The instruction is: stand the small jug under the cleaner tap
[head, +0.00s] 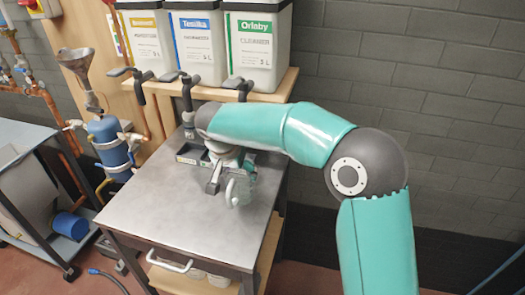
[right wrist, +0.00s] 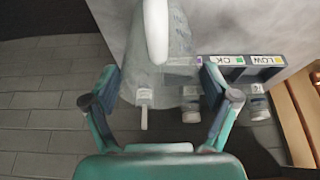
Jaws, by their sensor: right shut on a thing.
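The small jug (head: 239,190) is pale and translucent, with a white handle. It is at the back right of the steel table, in my right gripper (head: 226,174). In the right wrist view the jug (right wrist: 172,65) is between the two fingers (right wrist: 160,82), its handle towards the top. I cannot tell whether its base touches the table. The cleaner tap (head: 239,84) is dark and sits under the green-labelled cleaner container (head: 254,50), behind and above my right forearm. The jug is in front of it, nearer the camera. My left gripper is out of view.
Two more containers, yellow-labelled (head: 148,42) and blue-labelled (head: 196,45), stand on the wooden shelf (head: 283,88) with their own taps. The front of the steel table (head: 165,215) is clear.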

